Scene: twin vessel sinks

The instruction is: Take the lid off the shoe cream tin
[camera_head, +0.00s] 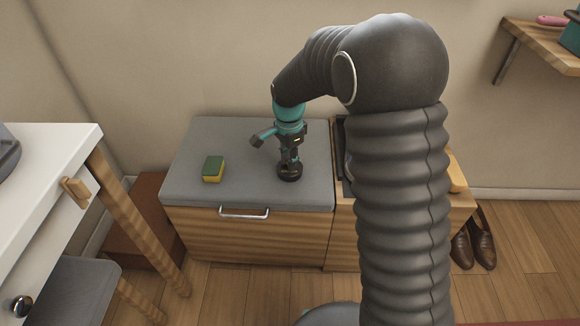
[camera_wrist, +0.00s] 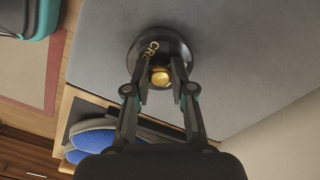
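The shoe cream tin (camera_head: 290,176) is round and dark and stands on the grey cushioned top of the bench. In the wrist view the tin (camera_wrist: 160,37) shows gold lettering and a small gold knob (camera_wrist: 160,76) on its lid. The lid appears to be on the tin. My gripper (camera_wrist: 160,72) points down over the tin, with one finger on each side of the knob. A narrow gap seems to show between the knob and the fingers. My gripper (camera_head: 290,165) partly covers the tin in the head view.
A green and yellow sponge (camera_head: 213,169) lies left of the tin on the grey bench top (camera_head: 240,138). An open compartment to the right holds blue slippers (camera_wrist: 92,138). Brown shoes (camera_head: 482,246) stand on the floor at right. A white table (camera_head: 45,170) is at left.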

